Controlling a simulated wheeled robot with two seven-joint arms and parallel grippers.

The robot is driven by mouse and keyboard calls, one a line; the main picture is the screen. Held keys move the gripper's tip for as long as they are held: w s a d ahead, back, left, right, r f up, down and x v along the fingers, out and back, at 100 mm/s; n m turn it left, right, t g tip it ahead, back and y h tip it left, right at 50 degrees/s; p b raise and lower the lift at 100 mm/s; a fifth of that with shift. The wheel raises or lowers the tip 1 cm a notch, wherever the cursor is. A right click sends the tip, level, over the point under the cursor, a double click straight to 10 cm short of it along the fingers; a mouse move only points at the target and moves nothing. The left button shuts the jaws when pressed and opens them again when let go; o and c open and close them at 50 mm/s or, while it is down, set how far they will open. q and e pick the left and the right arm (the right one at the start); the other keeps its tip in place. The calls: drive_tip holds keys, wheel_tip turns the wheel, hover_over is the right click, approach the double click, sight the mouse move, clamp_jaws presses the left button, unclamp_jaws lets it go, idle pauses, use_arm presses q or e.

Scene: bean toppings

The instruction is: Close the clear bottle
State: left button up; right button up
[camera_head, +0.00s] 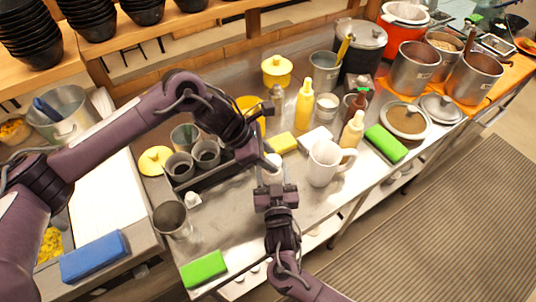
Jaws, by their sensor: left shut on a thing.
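A pale, whitish thing, which looks like the clear bottle (273,169), stands at the middle of the steel counter. It is largely hidden by both grippers. My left gripper (260,160) reaches it from the upper left and is shut on it. My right gripper (273,184) comes up from below, close against its near side. Whether its fingers are open or shut is hidden. A small white cone-shaped piece (193,200), perhaps a bottle cap, lies on the counter to the left, in front of the black tray.
A black tray (212,178) with grey cups stands left of the grippers. A white pitcher (323,165) is close on the right. The counter's front edge is near.

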use_arm(q)
drive_tip(key=shift+f, duration=0.55)
drive_tip(key=m+g, duration=0.1)
drive_tip(key=m, duration=0.2)
drive_tip(key=shift+w+g, duration=0.25)
drive_tip(key=shift+g, duration=0.15)
drive_tip(key=m+g, duration=0.2)
drive_tip(key=m, duration=0.1)
drive_tip(key=shift+w+y, duration=0.1)
drive_tip(key=shift+y, duration=0.2)
drive_tip(key=o, duration=0.9)
drive_tip(key=shift+o, duration=0.2)
drive_tip(key=shift+r, duration=2.25)
